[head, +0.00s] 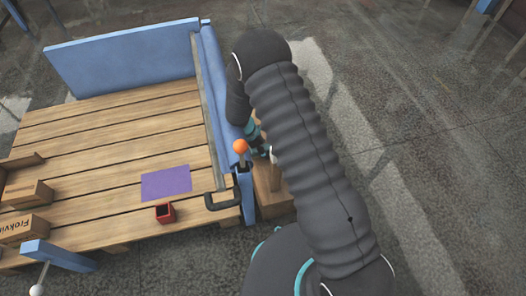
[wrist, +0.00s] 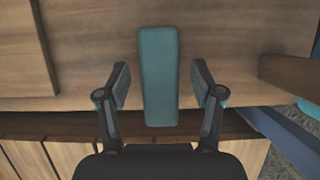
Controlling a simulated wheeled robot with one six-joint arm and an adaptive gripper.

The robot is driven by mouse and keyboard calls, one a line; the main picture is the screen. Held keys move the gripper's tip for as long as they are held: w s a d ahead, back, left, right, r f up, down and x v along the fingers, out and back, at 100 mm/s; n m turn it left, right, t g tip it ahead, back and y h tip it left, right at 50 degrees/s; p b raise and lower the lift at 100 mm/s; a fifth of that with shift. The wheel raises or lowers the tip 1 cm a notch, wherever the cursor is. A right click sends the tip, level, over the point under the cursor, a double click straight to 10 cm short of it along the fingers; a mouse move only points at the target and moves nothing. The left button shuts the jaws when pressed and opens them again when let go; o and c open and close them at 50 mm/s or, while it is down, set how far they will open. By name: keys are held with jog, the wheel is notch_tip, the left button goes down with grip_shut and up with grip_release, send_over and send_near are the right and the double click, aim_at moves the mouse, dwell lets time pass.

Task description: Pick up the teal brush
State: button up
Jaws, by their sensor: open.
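The teal brush (wrist: 158,75) shows in the wrist view as a long teal block over a wooden surface. It lies upright in the picture, centred between the fingers of my gripper (wrist: 160,88). The fingers are open, one on each side, with a visible gap to the brush on both sides. I cannot tell how far below the fingertips the brush is. In the head view my dark arm covers the area around my gripper, and I cannot make out the brush there.
A wooden slatted platform (head: 115,140) with blue side panels (head: 125,58) stands at left. On it are a purple sheet (head: 166,183), a red cup (head: 165,213) and wooden boxes (head: 28,195). An orange-knobbed lever (head: 240,146) rises beside my arm. Open floor (head: 450,150) lies at right.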

aim_at(265, 147)
jog(key=shift+x, duration=1.25)
jog(key=shift+c, duration=0.3)
grip_shut()
notch_tip(265, 147, up, 10)
jog(key=shift+r+p, duration=0.1)
jog(key=shift+p, duration=0.2)
